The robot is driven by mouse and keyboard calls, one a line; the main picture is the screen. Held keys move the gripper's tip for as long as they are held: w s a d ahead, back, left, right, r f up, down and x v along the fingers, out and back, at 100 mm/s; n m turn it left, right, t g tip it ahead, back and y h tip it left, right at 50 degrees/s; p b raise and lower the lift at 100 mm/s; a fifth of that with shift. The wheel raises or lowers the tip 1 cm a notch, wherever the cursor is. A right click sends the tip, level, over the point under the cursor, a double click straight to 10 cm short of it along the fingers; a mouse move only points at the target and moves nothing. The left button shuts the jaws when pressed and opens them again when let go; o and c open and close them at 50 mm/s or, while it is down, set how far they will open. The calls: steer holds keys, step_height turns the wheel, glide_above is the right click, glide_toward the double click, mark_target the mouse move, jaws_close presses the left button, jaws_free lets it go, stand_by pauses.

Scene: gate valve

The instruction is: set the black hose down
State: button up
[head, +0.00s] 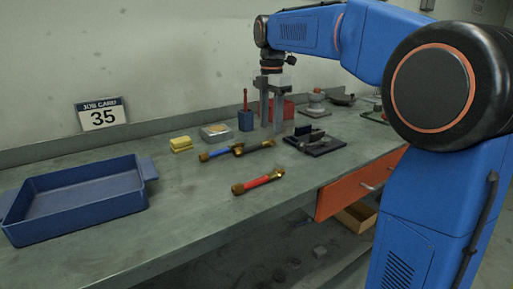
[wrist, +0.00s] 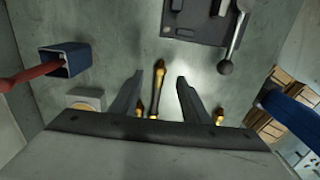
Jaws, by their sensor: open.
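The black hose (head: 260,146), with brass ends, lies on the grey bench, its left end close to a blue hose (head: 217,153). My gripper (head: 271,128) is open, fingers pointing down, over the black hose's right part. In the wrist view the black hose (wrist: 156,91) shows between the two spread fingers (wrist: 158,85), with clear space on both sides and no finger seen touching it. Its lower part is hidden by the gripper body. A red hose (head: 258,182) lies nearer the front edge.
A blue tray (head: 146,168) stands at the left. A yellow sponge (head: 181,145), a small tin (head: 216,133) and a blue holder (head: 246,121) with a red tool stand behind the hoses. A dark plate (head: 316,146) with a metal part lies at the right. Bench between tray and red hose is clear.

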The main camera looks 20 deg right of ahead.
mark_target(256, 147)
steer(key=shift+w+d+f, duration=0.1)
steer(key=shift+d+f, duration=0.05)
steer(key=shift+f, duration=1.15)
steer(key=shift+d+f, duration=0.15)
steer(key=shift+f, duration=1.1)
jaws_close()
